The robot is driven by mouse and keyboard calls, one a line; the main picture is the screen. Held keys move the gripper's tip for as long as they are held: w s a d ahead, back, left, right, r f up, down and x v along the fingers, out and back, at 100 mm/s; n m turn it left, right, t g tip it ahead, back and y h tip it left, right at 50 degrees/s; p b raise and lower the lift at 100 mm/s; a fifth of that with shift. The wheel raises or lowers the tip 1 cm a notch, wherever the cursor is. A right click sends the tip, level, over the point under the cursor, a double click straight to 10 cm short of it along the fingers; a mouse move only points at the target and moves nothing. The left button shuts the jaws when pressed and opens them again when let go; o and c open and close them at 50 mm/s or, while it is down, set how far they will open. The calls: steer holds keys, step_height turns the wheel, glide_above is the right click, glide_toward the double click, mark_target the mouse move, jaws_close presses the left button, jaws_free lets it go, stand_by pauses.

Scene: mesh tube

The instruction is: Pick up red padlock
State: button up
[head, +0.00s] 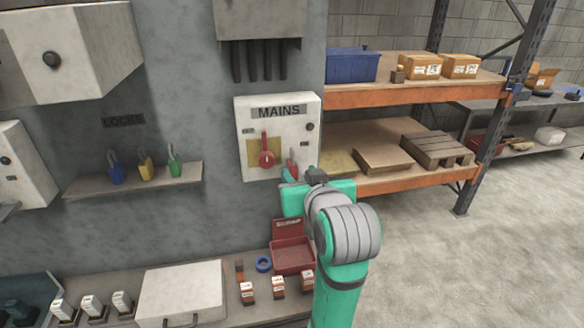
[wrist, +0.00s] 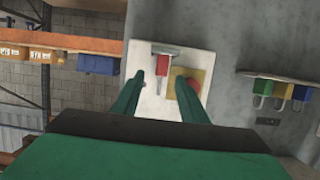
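The red padlock (head: 292,167) is at the lower right of the white MAINS panel, partly hidden by my gripper in the head view. In the wrist view, which is upside down, the red padlock (wrist: 161,66) shows its grey shackle pointing down the picture. My gripper (head: 298,178) is right in front of the panel. In the wrist view my gripper (wrist: 161,80) is open, with its two green fingers apart. The padlock appears in the gap between the fingertips. I cannot tell whether either finger touches it.
The MAINS panel (head: 283,113) has a red rotary switch (head: 266,158) on a yellow plate, close to the padlock. Blue (head: 116,173), yellow (head: 145,168) and green (head: 174,164) padlocks stand on a wall shelf (head: 130,182). A red box (head: 293,258) is on the bench below.

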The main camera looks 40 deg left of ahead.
mark_target(294, 169)
steer(key=shift+x, duration=2.85)
steer(key=shift+s+a, duration=0.15)
steer(key=shift+s, duration=0.05)
jaws_close()
